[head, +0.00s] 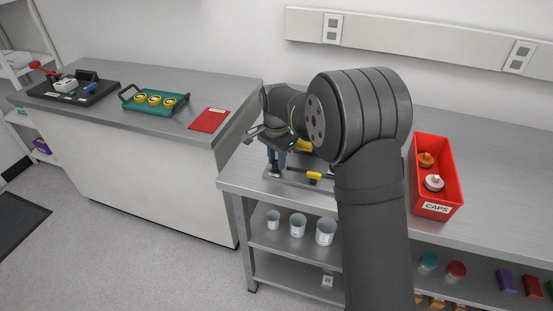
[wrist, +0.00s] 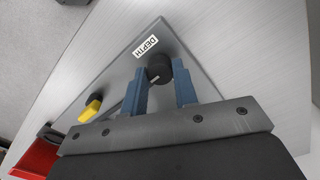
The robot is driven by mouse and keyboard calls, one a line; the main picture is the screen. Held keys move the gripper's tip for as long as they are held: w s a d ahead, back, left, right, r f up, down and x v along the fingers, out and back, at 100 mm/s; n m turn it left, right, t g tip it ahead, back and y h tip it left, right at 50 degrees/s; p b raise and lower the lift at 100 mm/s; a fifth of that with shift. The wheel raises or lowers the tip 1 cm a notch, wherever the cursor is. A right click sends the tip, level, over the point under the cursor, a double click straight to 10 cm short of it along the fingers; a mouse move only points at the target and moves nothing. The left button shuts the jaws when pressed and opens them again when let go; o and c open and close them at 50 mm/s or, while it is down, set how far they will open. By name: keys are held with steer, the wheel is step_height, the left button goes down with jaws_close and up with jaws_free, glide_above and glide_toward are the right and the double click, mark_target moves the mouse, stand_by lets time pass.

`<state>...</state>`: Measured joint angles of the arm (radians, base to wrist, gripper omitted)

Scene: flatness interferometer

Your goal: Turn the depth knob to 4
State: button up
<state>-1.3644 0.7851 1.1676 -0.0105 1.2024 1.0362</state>
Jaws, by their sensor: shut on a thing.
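The depth knob (wrist: 159,69) is a round black knob with a pale pointer line, beside a white label reading DEPTH (wrist: 145,46) on a grey metal plate. In the wrist view my gripper (wrist: 160,78) has its two blue fingers on either side of the knob, shut on it. No number scale is readable, so I cannot tell the setting. In the head view my gripper (head: 276,160) is low over the instrument on the steel bench, and my arm hides the knob and most of the instrument.
A yellow-and-black handle (head: 314,176) sits on the instrument's front; its yellow part shows in the wrist view (wrist: 91,108). A red CAPS bin (head: 436,208) stands to the right on the bench. A side counter at left holds a teal tray (head: 128,97) and a red folder (head: 209,120).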

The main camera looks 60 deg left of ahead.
mark_target(275, 162)
steer(key=n, duration=0.4)
stand_by(0.4)
steer(key=o, duration=1)
steer(key=shift+r, duration=0.1)
step_height(275, 162, up, 17)
steer(key=shift+s+r, duration=0.15)
steer(key=shift+a, duration=0.1)
